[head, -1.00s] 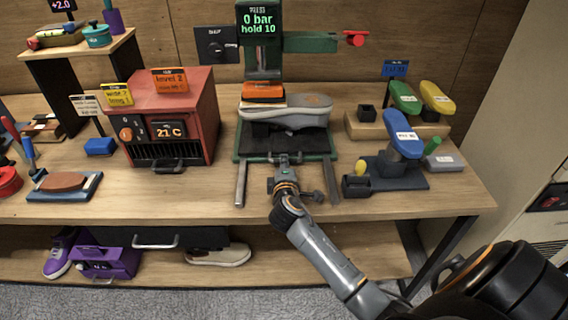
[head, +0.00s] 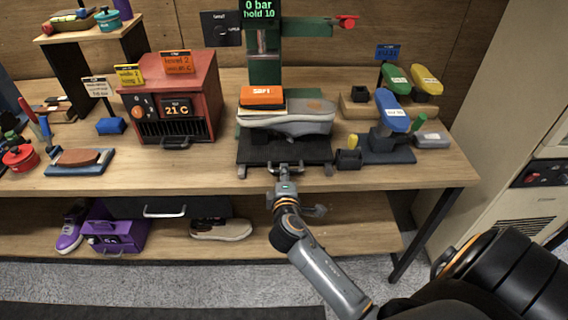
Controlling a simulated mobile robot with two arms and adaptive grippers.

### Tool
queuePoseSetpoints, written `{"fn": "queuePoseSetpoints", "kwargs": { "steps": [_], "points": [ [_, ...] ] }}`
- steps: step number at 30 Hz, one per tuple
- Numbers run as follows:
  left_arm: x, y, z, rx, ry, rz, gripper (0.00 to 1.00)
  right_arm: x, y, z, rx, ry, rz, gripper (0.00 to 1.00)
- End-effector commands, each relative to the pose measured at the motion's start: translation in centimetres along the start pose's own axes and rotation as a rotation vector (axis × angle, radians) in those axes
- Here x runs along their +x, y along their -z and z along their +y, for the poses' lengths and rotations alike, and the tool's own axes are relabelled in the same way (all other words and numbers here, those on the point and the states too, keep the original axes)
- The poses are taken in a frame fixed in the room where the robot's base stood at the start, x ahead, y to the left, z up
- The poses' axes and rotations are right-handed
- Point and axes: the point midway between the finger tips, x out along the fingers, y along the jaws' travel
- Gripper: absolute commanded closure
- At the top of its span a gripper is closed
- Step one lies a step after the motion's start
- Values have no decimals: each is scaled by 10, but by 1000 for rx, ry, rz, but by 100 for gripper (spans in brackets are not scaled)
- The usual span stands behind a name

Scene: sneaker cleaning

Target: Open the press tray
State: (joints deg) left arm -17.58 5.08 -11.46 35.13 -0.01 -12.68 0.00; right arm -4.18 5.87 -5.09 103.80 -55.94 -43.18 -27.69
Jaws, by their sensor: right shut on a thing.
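The press is a green stand (head: 262,50) at the back middle of the bench, with a display reading 0 bar, hold 10. Its black tray (head: 262,150) stands slid out toward the front, covering most of the rails. A grey sneaker (head: 287,121) lies on the tray, with an orange block (head: 262,96) on top of or behind it. My right gripper (head: 284,175) is shut on the handle (head: 268,165) at the tray's front edge. The gripper partly hides the handle. My left gripper is not in view.
A red oven-like box (head: 200,90) stands left of the press. A blue shoe shape on a dark stand (head: 392,110) and a small black cup (head: 348,158) stand close on the right. The bench's front strip (head: 180,190) is clear.

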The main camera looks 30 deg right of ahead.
Motion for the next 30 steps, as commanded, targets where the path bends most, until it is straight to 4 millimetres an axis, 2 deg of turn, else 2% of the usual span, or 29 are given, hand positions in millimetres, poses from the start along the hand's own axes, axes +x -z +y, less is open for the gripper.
{"fn": "queuePoseSetpoints", "kwargs": {
  "steps": [1,3,6,17,18,30],
  "points": [
    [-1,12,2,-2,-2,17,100,-6,0,-3,0,5,0,100],
    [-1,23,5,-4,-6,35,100,-10,0,-4,0,5,0,100],
    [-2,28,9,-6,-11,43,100,-13,0,-5,0,4,0,100],
    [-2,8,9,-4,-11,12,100,-14,0,-5,0,3,0,100],
    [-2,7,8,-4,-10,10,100,-14,0,-5,0,3,0,82],
    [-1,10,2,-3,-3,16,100,-19,0,-5,0,3,1,81]
  ]
}}
